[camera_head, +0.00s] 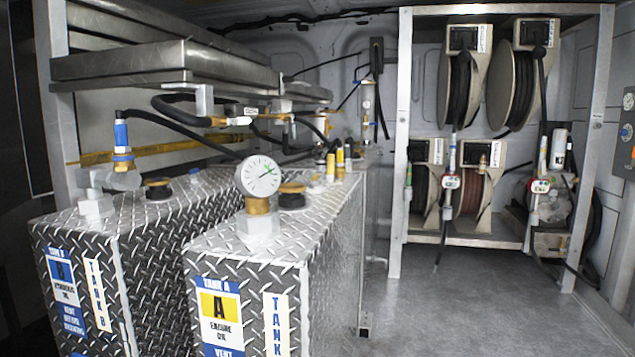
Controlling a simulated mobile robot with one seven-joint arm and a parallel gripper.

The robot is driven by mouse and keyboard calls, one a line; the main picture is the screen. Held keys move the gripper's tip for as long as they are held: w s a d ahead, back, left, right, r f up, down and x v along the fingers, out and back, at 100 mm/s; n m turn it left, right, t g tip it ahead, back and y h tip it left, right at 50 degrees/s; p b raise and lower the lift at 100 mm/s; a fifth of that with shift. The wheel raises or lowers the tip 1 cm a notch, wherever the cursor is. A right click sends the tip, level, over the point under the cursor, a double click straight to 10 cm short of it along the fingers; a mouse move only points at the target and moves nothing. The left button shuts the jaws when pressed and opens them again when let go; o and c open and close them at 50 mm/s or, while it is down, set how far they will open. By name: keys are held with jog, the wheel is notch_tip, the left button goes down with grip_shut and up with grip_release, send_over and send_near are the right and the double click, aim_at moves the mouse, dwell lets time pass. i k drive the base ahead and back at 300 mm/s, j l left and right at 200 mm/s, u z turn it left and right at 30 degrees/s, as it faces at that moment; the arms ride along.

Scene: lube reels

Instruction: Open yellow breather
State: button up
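Small upright yellow pieces stand on top of the diamond-plate tanks, towards the back. One yellow piece (331,166) is beside a second yellow piece (340,157). They are small in the picture, and I cannot tell which is the breather or whether either is open. The front tank, labelled Tank A (330,240), carries a round white gauge (261,176) on a brass fitting. Behind the gauge is a dark cap with a brass-coloured rim (292,195). My gripper is not in view.
Tank B (75,255) stands at the left with a blue-banded fitting (122,140) and a dark cap (157,188). Black hoses (190,118) and metal shelving (170,70) hang over the tanks. Hose reels (470,185) fill a rack at the right. The grey floor (460,300) before it is clear.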

aim_at(316, 181)
jog(key=i+l+z, duration=0.1)
jog(key=i+l, duration=0.4)
jog(key=l, duration=0.25)
jog(key=i+l, duration=0.55)
jog(key=i+l+z, duration=0.15)
jog(key=i+l, duration=0.35)
jog(key=l, duration=0.3)
jog(key=i+j, duration=0.1)
jog(key=j, duration=0.6)
